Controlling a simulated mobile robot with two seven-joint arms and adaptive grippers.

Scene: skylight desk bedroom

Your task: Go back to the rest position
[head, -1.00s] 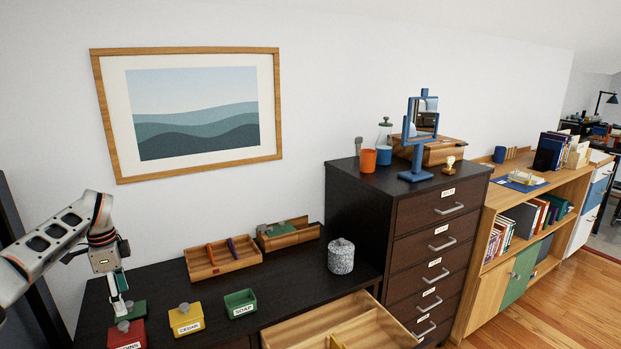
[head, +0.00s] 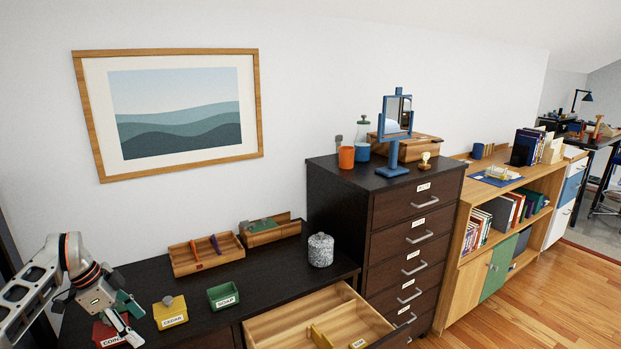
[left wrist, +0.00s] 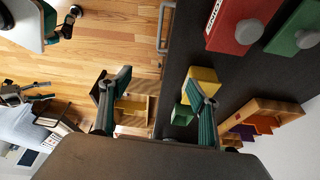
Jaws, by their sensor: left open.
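My left gripper (head: 133,320) is at the lower left of the head view, over the left part of the dark desk (head: 285,272). It is tilted toward the right and partly covers the red COINS box (head: 103,334). In the left wrist view, the fingers of my left gripper (left wrist: 158,78) are spread apart with nothing between them. A red box with a grey knob (left wrist: 237,22) and a green lid with a grey knob (left wrist: 297,30) show at that view's upper right.
A yellow CEDAR box (head: 171,313), a green SOAP box (head: 223,296), a wooden tray (head: 206,254) and a speckled jar (head: 320,250) stand on the desk. A wooden drawer (head: 290,320) is open at the front. A dark drawer cabinet (head: 335,205) rises to the right.

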